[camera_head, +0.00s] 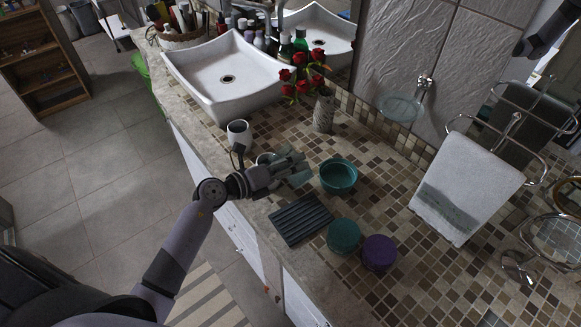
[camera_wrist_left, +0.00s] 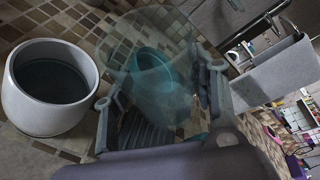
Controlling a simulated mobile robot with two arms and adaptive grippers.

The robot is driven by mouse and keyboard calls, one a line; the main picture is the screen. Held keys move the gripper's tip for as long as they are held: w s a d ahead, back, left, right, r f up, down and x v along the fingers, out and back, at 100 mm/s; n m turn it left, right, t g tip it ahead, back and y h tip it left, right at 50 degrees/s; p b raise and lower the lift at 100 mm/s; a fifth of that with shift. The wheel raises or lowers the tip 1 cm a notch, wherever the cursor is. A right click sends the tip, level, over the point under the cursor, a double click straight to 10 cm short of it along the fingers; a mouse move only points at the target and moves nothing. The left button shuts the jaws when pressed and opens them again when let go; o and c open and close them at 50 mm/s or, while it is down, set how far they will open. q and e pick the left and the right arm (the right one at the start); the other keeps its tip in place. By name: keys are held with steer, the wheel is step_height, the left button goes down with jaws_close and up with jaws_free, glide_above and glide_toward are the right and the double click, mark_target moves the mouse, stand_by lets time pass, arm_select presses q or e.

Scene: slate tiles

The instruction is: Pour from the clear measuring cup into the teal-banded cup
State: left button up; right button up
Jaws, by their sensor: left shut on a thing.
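My left gripper (camera_head: 296,168) is shut on the clear measuring cup (camera_head: 300,179) and holds it over the tiled counter. In the left wrist view the clear cup (camera_wrist_left: 145,62) is see-through and sits between the fingers; its tilt and contents are hard to tell. A teal cup (camera_head: 338,176) stands upright just right of the gripper, and it shows through the clear cup in the wrist view. A white cup (camera_head: 238,132) with a dark inside stands left of the gripper. I cannot make out a teal band on either cup. My right gripper is not in view.
A dark slatted tray (camera_head: 301,219) lies in front of the gripper. Teal (camera_head: 344,236) and purple (camera_head: 379,252) round items stand beside it. A vase (camera_head: 324,110) of red roses and a white basin (camera_head: 228,75) are behind. A towel (camera_head: 465,185) hangs at right.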

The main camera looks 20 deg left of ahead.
mark_target(291, 154)
arm_select(q)
steer(key=shift+r+n+b, duration=0.15)
steer(key=shift+n+b, duration=0.25)
steer(key=shift+b, duration=0.2)
steer(key=shift+r+p, duration=0.25)
steer(key=shift+p, duration=0.2)
steer(key=r+m+y+p, duration=0.1)
steer(key=m+p, duration=0.2)
steer(key=p, duration=0.3)
steer(key=shift+r, duration=0.2)
steer(key=shift+f+m+y+p, duration=0.15)
steer(key=shift+m+y+p, duration=0.35)
steer(key=shift+p, duration=0.25)
steer(key=shift+r+m+p, duration=0.4)
steer(key=shift+r+p, duration=0.05)
steer(key=shift+p, duration=0.25)
steer(key=shift+y, duration=0.5)
steer(key=r+m+y, duration=0.1)
steer(key=m, duration=0.1)
steer(key=shift+r+m+y, duration=0.4)
steer(key=shift+r+m, duration=0.1)
steer(key=shift+m, duration=0.2)
